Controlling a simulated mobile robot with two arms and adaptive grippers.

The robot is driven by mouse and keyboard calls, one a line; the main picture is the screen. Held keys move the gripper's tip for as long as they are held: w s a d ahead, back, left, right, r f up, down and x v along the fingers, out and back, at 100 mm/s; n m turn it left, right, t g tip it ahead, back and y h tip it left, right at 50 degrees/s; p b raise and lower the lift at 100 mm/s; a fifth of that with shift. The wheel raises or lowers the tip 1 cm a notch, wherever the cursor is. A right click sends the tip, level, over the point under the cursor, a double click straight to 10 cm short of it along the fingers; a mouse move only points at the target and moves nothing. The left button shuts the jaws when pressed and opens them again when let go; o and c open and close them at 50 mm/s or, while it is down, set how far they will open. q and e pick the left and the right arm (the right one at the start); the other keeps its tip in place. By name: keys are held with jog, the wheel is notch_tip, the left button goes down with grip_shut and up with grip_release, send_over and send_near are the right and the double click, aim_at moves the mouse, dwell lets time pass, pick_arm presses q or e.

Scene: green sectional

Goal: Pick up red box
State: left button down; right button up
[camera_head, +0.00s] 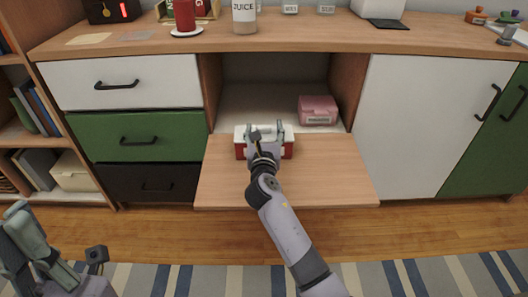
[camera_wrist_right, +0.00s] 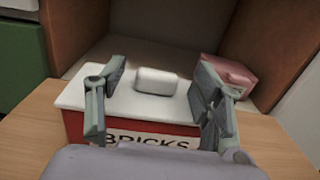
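The red box (camera_head: 240,150) has a white lid, a white handle block on top and a label reading BRICKS. It sits on the lowered wooden door of the open cabinet. It also shows in the right wrist view (camera_wrist_right: 76,127). My right gripper (camera_head: 266,133) is over the box, and the arm hides part of its front. In the right wrist view the right gripper (camera_wrist_right: 160,84) is open, with its fingers apart on either side of the handle (camera_wrist_right: 156,81) and nothing clamped between them. My left gripper (camera_head: 35,245) is at the lower left, far from the box; its opening is unclear.
A pink box (camera_head: 318,110) sits inside the cabinet, behind and right of the red box. The lowered door (camera_head: 335,175) is bare to the right. A juice jar (camera_head: 244,15) and a red cup (camera_head: 184,15) stand on the countertop above.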

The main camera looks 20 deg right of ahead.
jog(key=shift+w, duration=0.2)
jog(key=shift+c, duration=0.3)
jog(key=shift+d+f, duration=0.1)
grip_shut()
dwell(0.3)
